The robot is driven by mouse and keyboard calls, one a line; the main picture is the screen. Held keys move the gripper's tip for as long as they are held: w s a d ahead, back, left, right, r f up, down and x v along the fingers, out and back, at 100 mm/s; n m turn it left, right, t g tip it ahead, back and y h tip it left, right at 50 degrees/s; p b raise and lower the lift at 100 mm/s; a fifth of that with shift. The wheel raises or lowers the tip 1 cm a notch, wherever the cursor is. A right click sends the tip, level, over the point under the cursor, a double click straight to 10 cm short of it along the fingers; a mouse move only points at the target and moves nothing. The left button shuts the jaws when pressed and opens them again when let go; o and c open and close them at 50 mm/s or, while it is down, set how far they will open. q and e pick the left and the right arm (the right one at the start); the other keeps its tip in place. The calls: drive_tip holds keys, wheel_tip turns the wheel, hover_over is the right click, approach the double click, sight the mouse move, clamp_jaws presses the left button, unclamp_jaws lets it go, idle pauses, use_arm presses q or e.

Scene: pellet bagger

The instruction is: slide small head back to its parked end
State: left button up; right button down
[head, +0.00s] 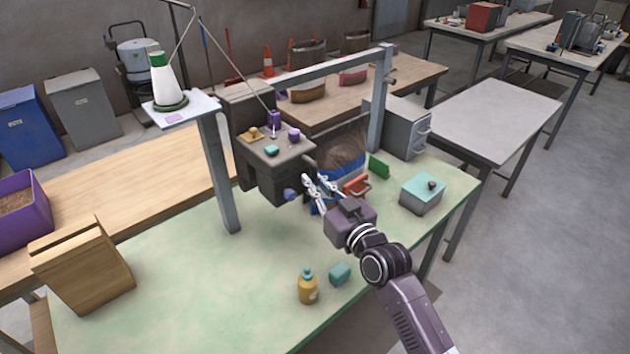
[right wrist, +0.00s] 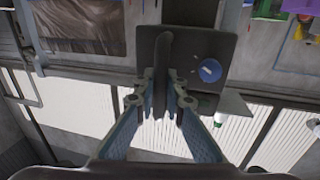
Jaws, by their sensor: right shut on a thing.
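The small head is a dark grey box (head: 262,180) with a purple spool and small coloured parts on its top. It is at the left side of the metal frame, above the green table. A blue knob (head: 290,194) is on its near face. My right gripper (head: 316,186) is at its right side. In the right wrist view the fingers (right wrist: 160,102) are closed on a dark upright bar (right wrist: 161,70), apparently its handle, in front of a dark plate with a blue disc (right wrist: 209,71). My left gripper is not in view.
A grey post (head: 215,170) carries a white thread cone (head: 165,82) to the left. The horizontal beam (head: 335,66) crosses behind. A yellow bottle (head: 308,288), a teal block (head: 340,273) and a teal-topped box (head: 422,192) stand on the green table (head: 200,305). The table's front left is mostly clear.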

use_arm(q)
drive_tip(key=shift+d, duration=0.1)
use_arm(e)
drive_tip(key=c, duration=2)
unclamp_jaws()
drive_tip(key=shift+d, duration=0.1)
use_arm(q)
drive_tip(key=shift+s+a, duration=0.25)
use_arm(e)
drive_tip(key=v, duration=1.2)
